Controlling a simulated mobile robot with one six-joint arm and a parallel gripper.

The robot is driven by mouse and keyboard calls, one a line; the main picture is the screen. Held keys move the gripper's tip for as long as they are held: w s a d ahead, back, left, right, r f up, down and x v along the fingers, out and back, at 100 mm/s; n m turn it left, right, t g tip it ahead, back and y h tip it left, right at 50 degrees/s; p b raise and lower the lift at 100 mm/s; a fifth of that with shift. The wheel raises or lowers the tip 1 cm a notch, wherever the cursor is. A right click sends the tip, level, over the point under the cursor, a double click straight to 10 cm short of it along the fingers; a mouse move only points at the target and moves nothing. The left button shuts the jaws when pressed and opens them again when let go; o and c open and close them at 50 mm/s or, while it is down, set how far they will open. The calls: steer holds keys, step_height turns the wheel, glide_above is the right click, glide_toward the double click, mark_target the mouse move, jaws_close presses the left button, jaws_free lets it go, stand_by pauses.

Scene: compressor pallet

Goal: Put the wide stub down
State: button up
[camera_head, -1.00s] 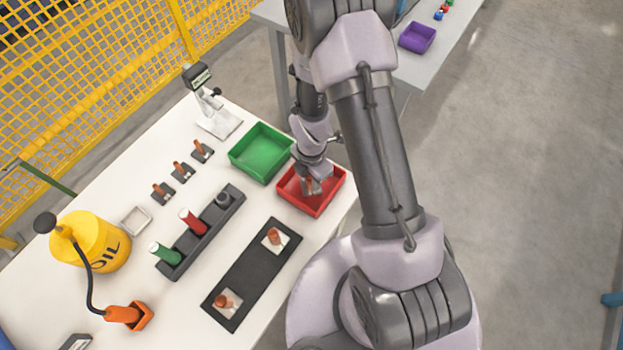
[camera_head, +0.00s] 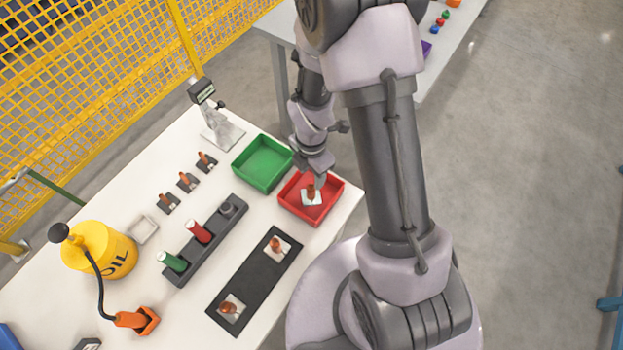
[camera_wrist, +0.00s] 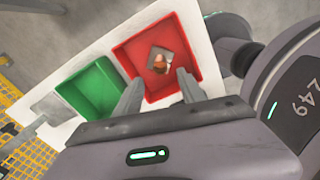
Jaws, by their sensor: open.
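A copper stub on a pale square plate (camera_head: 311,194) stands in the red tray (camera_head: 334,205), and I take it for the wide stub. In the wrist view the stub (camera_wrist: 159,65) sits on the red tray's floor, clear of the walls. My gripper (camera_wrist: 160,88) is open and empty, its two fingers apart on the near side of the stub. In the head view my gripper (camera_head: 319,176) is just behind and above the stub. The stub is not between the fingertips.
A green tray (camera_head: 262,163) adjoins the red one. A black mat (camera_head: 252,282) bears two similar copper stubs on pale plates. A dark rack (camera_head: 208,243) holds red and green cylinders. Several smaller items, a yellow oil can (camera_head: 98,250) and a grey stand (camera_head: 222,134) stand farther left.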

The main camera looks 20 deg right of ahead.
step_height(320, 180, up, 18)
steer(key=m+t, duration=0.2)
steer(key=m, duration=0.8)
steer(key=s+a+r+m+t+y, duration=0.2)
steer(key=s+a+r+m+t, duration=0.1)
steer(key=s+r+m, duration=1)
steer(key=a+r+m, duration=0.1)
steer(key=r+m, duration=0.1)
steer(key=m, duration=0.1)
steer(key=shift+m+t, duration=0.3)
steer(key=shift+t, duration=0.1)
steer(key=shift+f, duration=0.1)
step_height(320, 180, down, 6)
steer(key=b, duration=0.5)
steer(key=shift+r, duration=0.2)
